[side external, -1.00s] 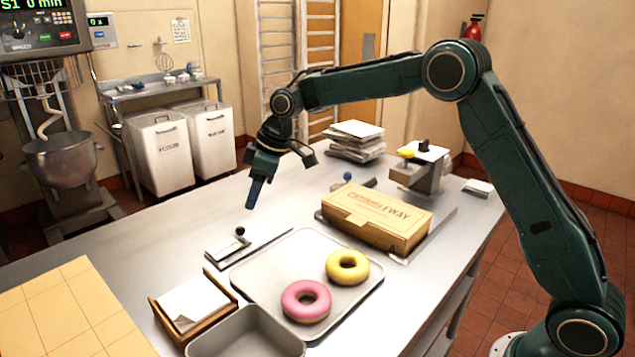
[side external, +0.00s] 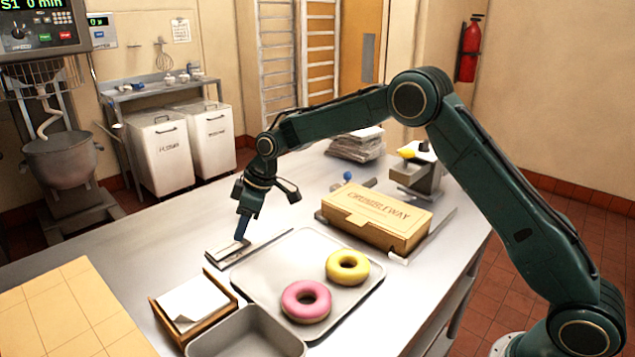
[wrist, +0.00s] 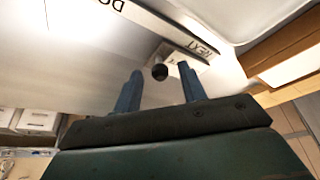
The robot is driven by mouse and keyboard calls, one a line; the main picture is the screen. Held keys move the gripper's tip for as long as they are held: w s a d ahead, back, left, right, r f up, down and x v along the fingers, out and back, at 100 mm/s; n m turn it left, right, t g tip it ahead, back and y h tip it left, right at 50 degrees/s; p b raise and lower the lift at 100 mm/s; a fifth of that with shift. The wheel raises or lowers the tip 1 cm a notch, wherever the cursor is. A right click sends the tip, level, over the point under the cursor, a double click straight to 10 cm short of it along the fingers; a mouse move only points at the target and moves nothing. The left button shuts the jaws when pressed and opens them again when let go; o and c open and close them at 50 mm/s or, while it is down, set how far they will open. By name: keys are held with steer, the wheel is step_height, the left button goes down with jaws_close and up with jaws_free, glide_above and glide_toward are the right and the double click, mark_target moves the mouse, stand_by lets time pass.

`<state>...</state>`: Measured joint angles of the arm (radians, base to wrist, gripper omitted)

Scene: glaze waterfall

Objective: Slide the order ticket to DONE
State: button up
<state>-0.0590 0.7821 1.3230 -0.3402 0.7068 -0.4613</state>
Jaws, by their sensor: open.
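The order ticket (side external: 226,251) is a small pale plate on a thin rail beside the baking tray. In the wrist view, the rail carries a label starting "DO" (wrist: 110,4) at the top and a "NEXT" label (wrist: 200,47) near its right end. The ticket's round black knob (wrist: 159,73) stands near the NEXT end. My gripper (side external: 242,240) is low over the rail, pointing down. Its two blue fingers (wrist: 160,84) are open, and in the wrist view the knob appears between their tips. Contact cannot be told. In the side view the fingers hide the knob.
A grey tray (side external: 270,262) with a pink donut (side external: 306,314) and a yellow donut (side external: 347,280) lies just right of the rail. A wooden holder with paper (side external: 192,303) and an empty pan (side external: 245,335) stand in front. A donut box (side external: 375,220) is farther right.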

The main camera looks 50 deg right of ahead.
jaws_close()
steer(key=d, duration=1.1)
steer(key=shift+d, duration=0.35)
steer(key=shift+c, duration=0.4)
jaws_free()
steer(key=shift+o, duration=0.4)
steer(key=shift+r, duration=0.1)
steer(key=v, duration=1.3)
steer(key=shift+r, duration=0.35)
steer(key=shift+s, duration=0.2)
